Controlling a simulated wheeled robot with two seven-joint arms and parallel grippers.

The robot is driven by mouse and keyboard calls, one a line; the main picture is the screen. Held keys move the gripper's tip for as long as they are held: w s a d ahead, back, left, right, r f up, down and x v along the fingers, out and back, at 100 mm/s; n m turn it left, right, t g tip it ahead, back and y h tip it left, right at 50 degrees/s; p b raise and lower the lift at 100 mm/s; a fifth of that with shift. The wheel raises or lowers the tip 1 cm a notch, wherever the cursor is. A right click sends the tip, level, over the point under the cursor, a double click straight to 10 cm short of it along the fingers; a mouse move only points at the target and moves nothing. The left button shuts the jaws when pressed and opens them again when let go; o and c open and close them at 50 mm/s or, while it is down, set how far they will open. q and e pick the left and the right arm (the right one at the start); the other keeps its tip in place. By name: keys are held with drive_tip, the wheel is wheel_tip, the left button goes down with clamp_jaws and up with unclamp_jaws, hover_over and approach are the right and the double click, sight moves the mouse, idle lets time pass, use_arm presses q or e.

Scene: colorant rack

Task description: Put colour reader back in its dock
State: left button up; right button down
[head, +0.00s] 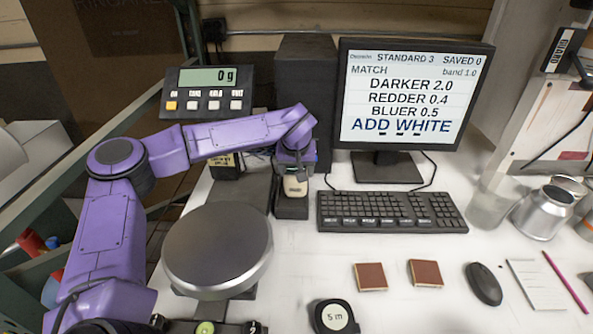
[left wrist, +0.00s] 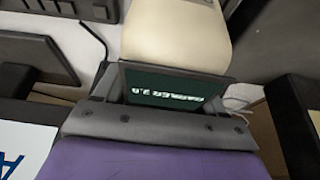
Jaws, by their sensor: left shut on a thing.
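The colour reader is a cream, rounded body (head: 295,187) with a dark screen. In the head view it is upright just above, or in, the black dock (head: 291,208) beside the scale; I cannot tell if it is fully seated. My left gripper (head: 296,163) is shut on its upper part. My right gripper is not in view.
The round scale pan (head: 217,250) stands left of the dock. The keyboard (head: 391,211) and monitor (head: 410,105) stand to its right. Two brown tiles (head: 371,277), a tape measure (head: 333,316) and a mouse (head: 484,284) lie in front. Metal cans (head: 543,212) stand at the right.

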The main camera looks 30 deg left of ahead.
use_arm(q)
drive_tip(key=shift+s+a+f, duration=0.1)
drive_tip(key=shift+s+f, duration=0.15)
drive_tip(key=shift+s, duration=0.55)
drive_tip(key=shift+s+a+r, duration=0.1)
drive_tip(key=shift+s, duration=0.05)
drive_tip(key=o, duration=1.7)
drive_tip(key=shift+w+f, duration=0.3)
drive_tip(key=shift+o, duration=0.2)
drive_tip(key=shift+w, duration=0.15)
drive_tip(key=shift+s+r, duration=0.3)
drive_tip(key=shift+r, duration=0.15)
drive_tip(key=b+v, duration=0.1)
drive_tip(key=v, duration=1)
drive_tip(key=shift+s+r, duration=0.1)
